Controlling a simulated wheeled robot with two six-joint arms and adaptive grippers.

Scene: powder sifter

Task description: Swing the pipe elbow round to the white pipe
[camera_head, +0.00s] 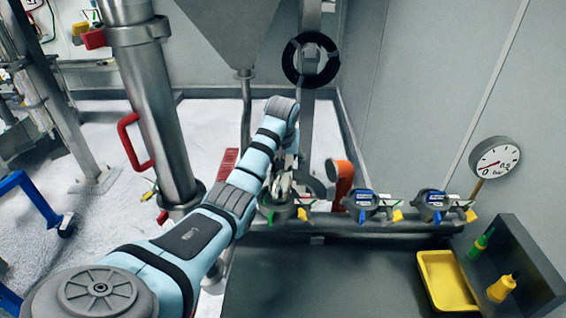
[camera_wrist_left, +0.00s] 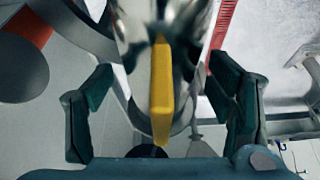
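My left gripper (camera_head: 284,188) reaches down at the near end of the grey manifold pipe, partly hidden by my blue arm. In the left wrist view its two dark fingers (camera_wrist_left: 160,85) are spread wide. Between them is a shiny curved metal pipe piece (camera_wrist_left: 190,20), which looks like the pipe elbow, with a yellow tab (camera_wrist_left: 161,85) pointing toward the palm. The fingers show gaps to the tab. The shiny metal piece also shows in the head view (camera_head: 281,184), mostly covered. I cannot make out a white pipe. My right gripper is not in view.
An orange-red pipe (camera_head: 342,178) stands just right of the gripper. Valves with blue and yellow parts (camera_head: 365,203) (camera_head: 434,203) sit along the manifold. A pressure gauge (camera_head: 495,158), a yellow tray (camera_head: 447,283) and a hopper (camera_head: 233,30) are nearby.

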